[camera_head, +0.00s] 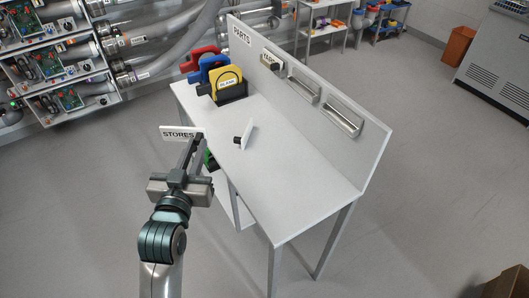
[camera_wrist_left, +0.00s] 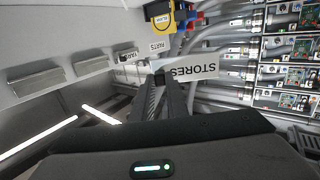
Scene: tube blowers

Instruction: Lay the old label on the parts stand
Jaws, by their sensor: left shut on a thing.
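My left gripper (camera_head: 194,143) is shut on a white label reading STORES (camera_head: 177,133). It holds the label in the air beside the left edge of the parts stand (camera_head: 295,175). In the left wrist view the label (camera_wrist_left: 205,68) sticks out to the right from my fingertips (camera_wrist_left: 163,80). The stand is a white table with a tall back panel marked PARTS (camera_head: 242,36). A small white plate with a black knob (camera_head: 246,135) stands tilted on its top. My right gripper is not in view.
A yellow item marked PLANE or similar (camera_head: 227,84) sits in a black holder at the stand's far end, near blue and red ones. Metal holders (camera_head: 342,117) line the back panel; one carries a label (camera_head: 271,59). The stand's near top is clear.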

